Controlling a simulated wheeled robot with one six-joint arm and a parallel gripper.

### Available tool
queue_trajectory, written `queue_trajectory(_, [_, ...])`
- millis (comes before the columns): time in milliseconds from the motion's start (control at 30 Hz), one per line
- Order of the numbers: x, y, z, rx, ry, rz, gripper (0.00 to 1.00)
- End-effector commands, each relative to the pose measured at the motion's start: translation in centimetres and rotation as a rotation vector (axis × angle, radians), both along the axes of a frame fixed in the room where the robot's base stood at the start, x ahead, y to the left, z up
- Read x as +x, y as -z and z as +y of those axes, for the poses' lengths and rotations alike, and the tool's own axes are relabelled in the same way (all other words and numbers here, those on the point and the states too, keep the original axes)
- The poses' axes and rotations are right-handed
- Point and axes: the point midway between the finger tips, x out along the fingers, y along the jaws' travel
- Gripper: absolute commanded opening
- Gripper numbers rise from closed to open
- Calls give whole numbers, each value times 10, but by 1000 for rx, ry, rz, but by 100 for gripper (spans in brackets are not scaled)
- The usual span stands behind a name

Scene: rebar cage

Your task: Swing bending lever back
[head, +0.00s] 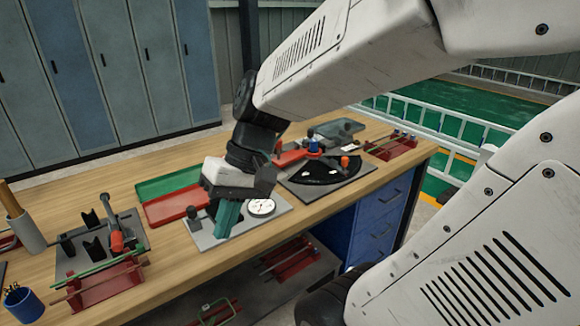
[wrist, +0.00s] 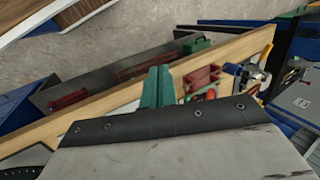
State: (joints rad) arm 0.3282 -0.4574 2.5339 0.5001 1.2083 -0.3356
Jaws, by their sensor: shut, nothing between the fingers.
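The bending station (head: 325,178) stands on the workbench right of my gripper in the head view. I cannot tell for sure which part is the bending lever. My gripper (head: 228,220) has teal fingers, which are shut and empty. It hangs over the plate with the white dial, left of the bending station. In the wrist view the teal fingers (wrist: 158,88) show close together in front of the bench edge.
A white dial (head: 261,207) lies beside my gripper. A red tray (head: 175,205) and a green tray (head: 168,183) lie behind it. A fixture with an orange-handled lever (head: 117,240) stands at left. A red rack (head: 392,147) stands at right. Blue drawers (head: 375,225) are below the bench.

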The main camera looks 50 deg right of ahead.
Motion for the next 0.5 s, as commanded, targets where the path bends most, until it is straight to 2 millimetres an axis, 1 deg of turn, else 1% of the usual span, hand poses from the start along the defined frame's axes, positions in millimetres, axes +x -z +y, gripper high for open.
queue_trajectory(33, [18,7,-11,100,82,-1,0])
queue_trajectory(67, [29,10,-17,160,128,-17,0])
queue_trajectory(100, [45,13,-27,234,193,-47,0])
queue_trajectory(167, [68,18,-49,335,302,-103,0])
queue_trajectory(200, [82,22,-68,394,381,-147,0])
queue_trajectory(267, [100,29,-102,468,509,-224,0])
queue_trajectory(300, [109,36,-128,508,600,-278,0])
queue_trajectory(333, [115,41,-150,530,669,-322,0])
queue_trajectory(367, [118,47,-172,548,742,-365,0])
queue_trajectory(400, [120,55,-202,563,834,-421,0])
queue_trajectory(467, [118,69,-246,571,968,-498,0])
queue_trajectory(500, [113,79,-272,568,1051,-544,0])
